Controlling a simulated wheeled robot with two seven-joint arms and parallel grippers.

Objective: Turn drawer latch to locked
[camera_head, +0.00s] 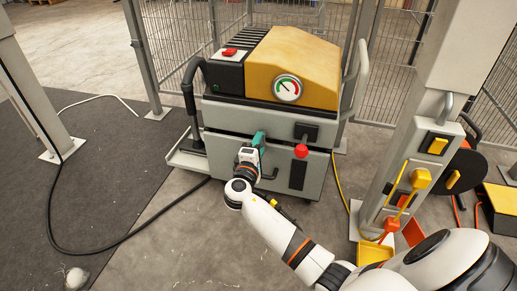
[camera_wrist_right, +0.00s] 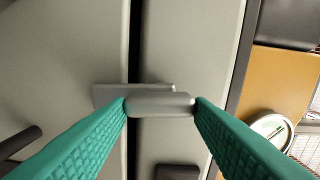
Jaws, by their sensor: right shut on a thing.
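The drawer latch (camera_wrist_right: 160,104) is a small grey metal bar. In the right wrist view it lies across the picture, over the dark seam between two grey panels, with a flat plate (camera_wrist_right: 108,94) behind it. My right gripper (camera_wrist_right: 161,106) has its teal fingertips at the two ends of the bar and is shut on it. In the head view my right gripper (camera_head: 259,141) is at the upper edge of the lower drawer front (camera_head: 223,151) and hides the latch. My left gripper is in neither view.
A red-knobbed lever (camera_head: 301,151) sticks out right of my gripper. A dark drawer handle (camera_head: 268,174) is just below it. The machine's yellow hood (camera_head: 293,55) carries a gauge (camera_head: 287,88). A grey post (camera_head: 407,135) stands at right. Cables lie on the floor.

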